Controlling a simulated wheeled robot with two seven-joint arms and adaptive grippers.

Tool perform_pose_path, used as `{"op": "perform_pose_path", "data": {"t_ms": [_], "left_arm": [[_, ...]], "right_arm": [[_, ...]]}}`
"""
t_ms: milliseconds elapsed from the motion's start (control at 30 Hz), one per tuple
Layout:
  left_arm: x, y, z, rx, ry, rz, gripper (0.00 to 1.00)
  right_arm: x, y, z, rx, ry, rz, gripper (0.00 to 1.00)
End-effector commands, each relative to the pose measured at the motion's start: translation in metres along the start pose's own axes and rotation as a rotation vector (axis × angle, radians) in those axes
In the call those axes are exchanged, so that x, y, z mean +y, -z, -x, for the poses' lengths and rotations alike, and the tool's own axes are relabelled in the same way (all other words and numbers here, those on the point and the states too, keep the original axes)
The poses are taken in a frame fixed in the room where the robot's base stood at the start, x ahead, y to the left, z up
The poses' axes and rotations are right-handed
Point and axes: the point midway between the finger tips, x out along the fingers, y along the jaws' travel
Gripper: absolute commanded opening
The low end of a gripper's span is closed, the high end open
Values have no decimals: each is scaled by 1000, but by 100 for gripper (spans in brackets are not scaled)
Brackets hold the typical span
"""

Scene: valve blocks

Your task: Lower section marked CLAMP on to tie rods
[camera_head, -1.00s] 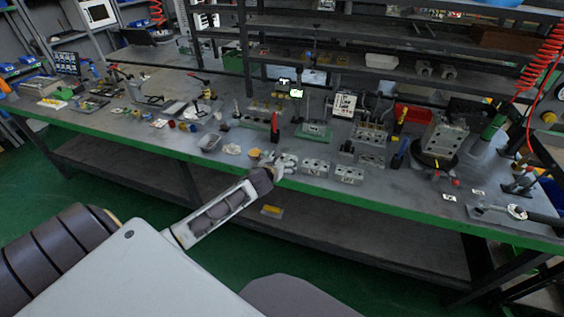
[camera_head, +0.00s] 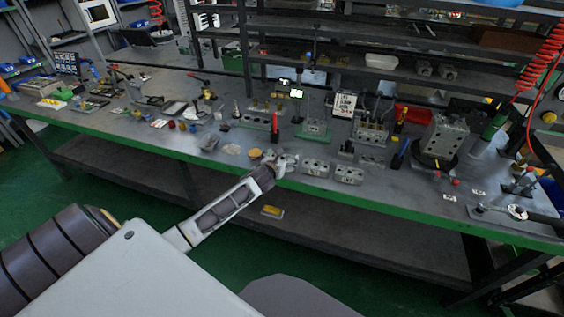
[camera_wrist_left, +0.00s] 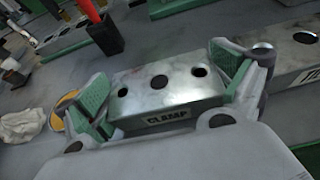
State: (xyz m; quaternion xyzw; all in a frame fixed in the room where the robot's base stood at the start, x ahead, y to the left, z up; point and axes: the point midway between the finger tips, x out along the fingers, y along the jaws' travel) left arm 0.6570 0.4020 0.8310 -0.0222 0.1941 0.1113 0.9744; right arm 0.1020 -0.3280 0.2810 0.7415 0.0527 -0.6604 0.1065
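The section marked CLAMP (camera_wrist_left: 165,90) is a grey metal block with a row of holes on top and its label on the front face. It lies flat between the fingers of my left gripper (camera_wrist_left: 168,95). The green pads stand close to its two ends; the fingers look open, and I see no clear grip. In the head view my left gripper (camera_head: 275,166) is over the front of the bench, and the block there is mostly hidden by it. Thin upright rods show on a fixture (camera_head: 370,130) further back; I cannot tell if these are the tie rods. My right gripper is not in view.
Two similar blocks (camera_head: 315,167) and (camera_head: 349,175) lie to the right of the gripper. A red-handled tool (camera_head: 275,125) stands behind it. A white cloth (camera_head: 232,149) lies to the left.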

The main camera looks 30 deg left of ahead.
Motion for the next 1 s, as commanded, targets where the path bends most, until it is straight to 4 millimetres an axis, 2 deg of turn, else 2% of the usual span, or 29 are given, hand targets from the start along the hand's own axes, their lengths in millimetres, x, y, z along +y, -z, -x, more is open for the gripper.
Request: {"op": "perform_pose_path", "data": {"t_ms": [33,167,200,633,1000], "left_arm": [[0,0,0,0,0,0,73],[0,0,0,0,0,0,56],[0,-2,0,-3,1,0,55],[0,-8,2,-4,0,-1,55],[0,-41,16,-6,1,-3,55]], "right_arm": [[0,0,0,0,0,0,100],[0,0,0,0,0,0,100],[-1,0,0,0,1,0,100],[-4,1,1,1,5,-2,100],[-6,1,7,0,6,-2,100]]}}
